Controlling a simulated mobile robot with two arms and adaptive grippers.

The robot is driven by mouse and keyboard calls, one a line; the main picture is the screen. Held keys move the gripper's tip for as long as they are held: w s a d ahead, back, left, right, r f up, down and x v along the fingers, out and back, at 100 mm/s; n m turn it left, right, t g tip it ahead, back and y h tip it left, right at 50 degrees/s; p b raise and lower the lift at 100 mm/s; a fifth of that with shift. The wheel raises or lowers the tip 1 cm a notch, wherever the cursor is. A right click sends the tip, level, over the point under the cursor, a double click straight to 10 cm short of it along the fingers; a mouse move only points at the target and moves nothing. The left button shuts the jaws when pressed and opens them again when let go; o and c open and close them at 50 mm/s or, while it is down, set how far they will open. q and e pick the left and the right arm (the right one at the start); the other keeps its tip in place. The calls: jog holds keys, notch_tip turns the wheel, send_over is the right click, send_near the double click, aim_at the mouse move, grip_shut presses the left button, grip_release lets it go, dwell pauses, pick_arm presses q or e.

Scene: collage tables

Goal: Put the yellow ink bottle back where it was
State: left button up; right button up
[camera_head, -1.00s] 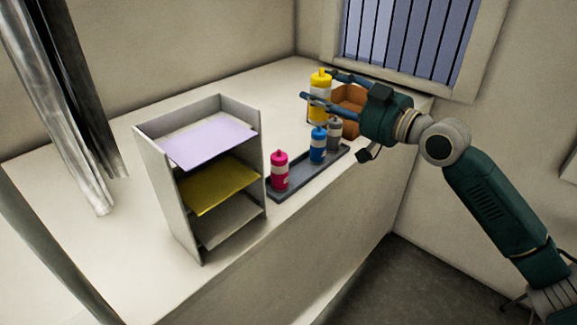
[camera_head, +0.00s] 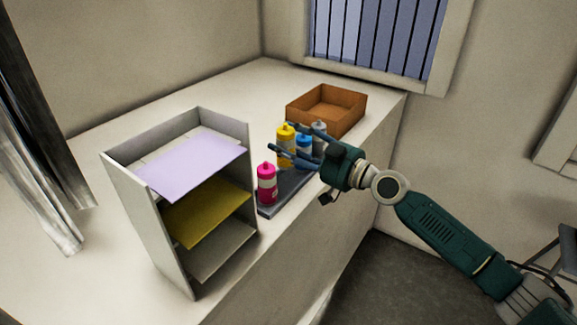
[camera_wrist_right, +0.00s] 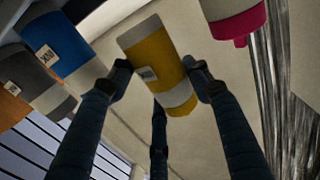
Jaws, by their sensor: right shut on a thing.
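My right gripper (camera_head: 281,137) is shut on the yellow ink bottle (camera_head: 286,150), with fingers on both sides of it. In the head view the bottle is upright, between the magenta bottle (camera_head: 267,186) and the blue bottle (camera_head: 304,147), at the dark tray (camera_head: 290,191). Whether its base touches the tray is hidden. In the right wrist view the yellow bottle (camera_wrist_right: 155,48) is between the fingertips. The blue bottle (camera_wrist_right: 60,48) and grey bottle (camera_wrist_right: 33,75) are left of it, and the magenta bottle (camera_wrist_right: 232,18) is right. My left gripper is not in view.
A grey paper organizer (camera_head: 133,222) with lilac and yellow sheets stands left of the tray. A brown open box (camera_head: 345,122) lies behind the bottles, near the window. The grey bottle (camera_head: 319,134) stands beyond the blue one. The white table (camera_head: 225,93) is clear behind the organizer.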

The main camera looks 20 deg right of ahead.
aim_at(289, 162)
jog(key=shift+f, duration=0.9)
notch_tip(289, 162, down, 4)
jog(key=shift+r+b, duration=0.25)
jog(key=shift+b, duration=0.45)
jog(key=shift+f, duration=0.35)
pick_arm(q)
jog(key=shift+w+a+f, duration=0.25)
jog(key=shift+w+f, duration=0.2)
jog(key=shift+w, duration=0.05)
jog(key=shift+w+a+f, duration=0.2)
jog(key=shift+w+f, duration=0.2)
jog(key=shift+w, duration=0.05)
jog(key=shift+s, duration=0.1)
pick_arm(e)
jog(key=o, duration=0.9)
jog(key=shift+f, duration=0.1)
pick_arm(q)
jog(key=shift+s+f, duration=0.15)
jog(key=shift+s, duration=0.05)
